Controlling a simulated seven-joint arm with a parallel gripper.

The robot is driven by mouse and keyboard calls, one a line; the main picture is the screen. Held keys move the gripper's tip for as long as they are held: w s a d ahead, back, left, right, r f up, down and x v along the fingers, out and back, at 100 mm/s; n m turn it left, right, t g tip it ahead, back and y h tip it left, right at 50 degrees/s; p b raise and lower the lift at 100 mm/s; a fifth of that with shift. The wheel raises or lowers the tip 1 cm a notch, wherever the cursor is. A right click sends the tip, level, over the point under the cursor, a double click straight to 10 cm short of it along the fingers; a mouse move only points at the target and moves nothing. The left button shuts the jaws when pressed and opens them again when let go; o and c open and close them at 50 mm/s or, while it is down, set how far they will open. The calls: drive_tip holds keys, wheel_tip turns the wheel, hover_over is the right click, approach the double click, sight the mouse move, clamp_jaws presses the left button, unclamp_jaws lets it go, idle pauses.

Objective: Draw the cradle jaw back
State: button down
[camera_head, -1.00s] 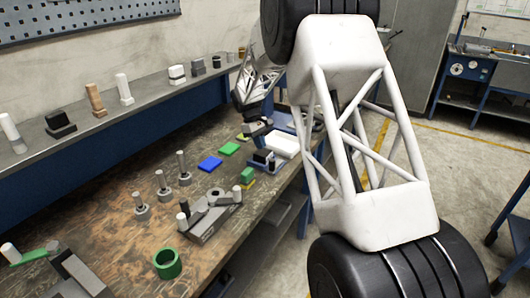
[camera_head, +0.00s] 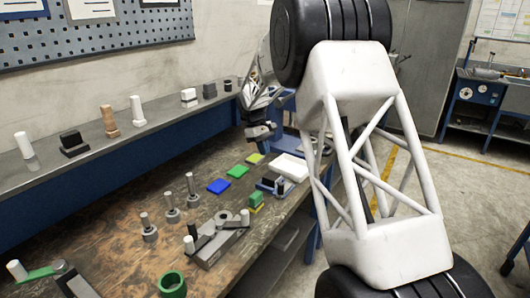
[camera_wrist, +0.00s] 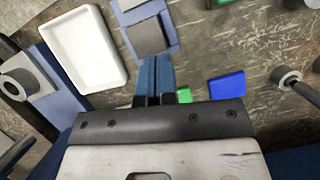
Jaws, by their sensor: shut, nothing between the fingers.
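My gripper (camera_head: 262,134) is over the far part of the bench, beyond the white tray. In the wrist view its two blue fingers (camera_wrist: 153,75) are together with nothing between them. Just past the fingertips in that view is a blue-based fixture with a grey plate (camera_wrist: 150,36); I see no clear contact. In the head view a low blue fixture with dark upright blocks (camera_head: 268,185) stands beside the tray. I cannot tell for certain which piece is the cradle jaw.
The white tray (camera_head: 291,167) also shows in the wrist view (camera_wrist: 85,48). A blue pad (camera_head: 218,186) and a green pad (camera_head: 237,171) lie flat nearby. Several grey posts stand left of them. A green ring (camera_head: 172,284) is at the front. A shelf with several blocks runs behind.

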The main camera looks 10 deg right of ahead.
drive_tip(key=shift+w+a+f, duration=0.1)
drive_tip(key=shift+w+a, duration=0.5)
drive_tip(key=shift+w, duration=0.1)
drive_tip(key=shift+f, duration=0.1)
drive_tip(key=x, duration=1)
drive_tip(key=shift+s+d, duration=0.65)
drive_tip(key=shift+s, duration=0.25)
drive_tip(key=shift+s+d, duration=0.5)
drive_tip(key=shift+s, duration=0.25)
